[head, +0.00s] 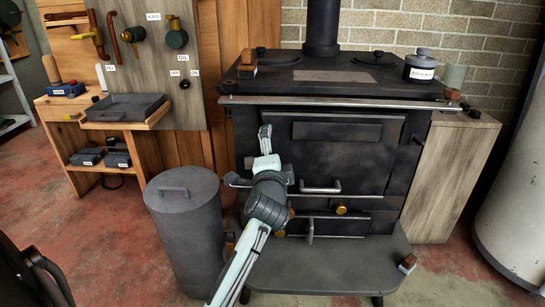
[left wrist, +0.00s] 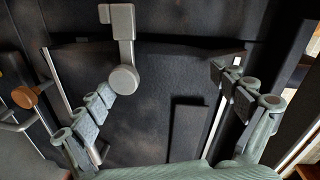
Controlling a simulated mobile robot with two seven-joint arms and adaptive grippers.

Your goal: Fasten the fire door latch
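The black stove's fire door (head: 340,150) looks closed against the stove front. Its grey latch handle (head: 320,187) lies level below the door's panel, its bar pointing right. In the left wrist view the latch (left wrist: 123,80) shows as a round hub with a bent bar, near one finger. My left gripper (head: 268,160) is in front of the door's left part, left of and above the latch. In the left wrist view the gripper (left wrist: 163,82) has its fingers spread wide with nothing between them held. In the head view the hand partly hides its lower finger. My right gripper is not in view.
A brass knob (head: 341,210) and a drawer handle (head: 310,231) sit below the latch. A metal rail (head: 340,102) crosses above the door. A grey lidded bin (head: 185,230) stands left of the stove. The hearth plate (head: 335,270) is mostly clear.

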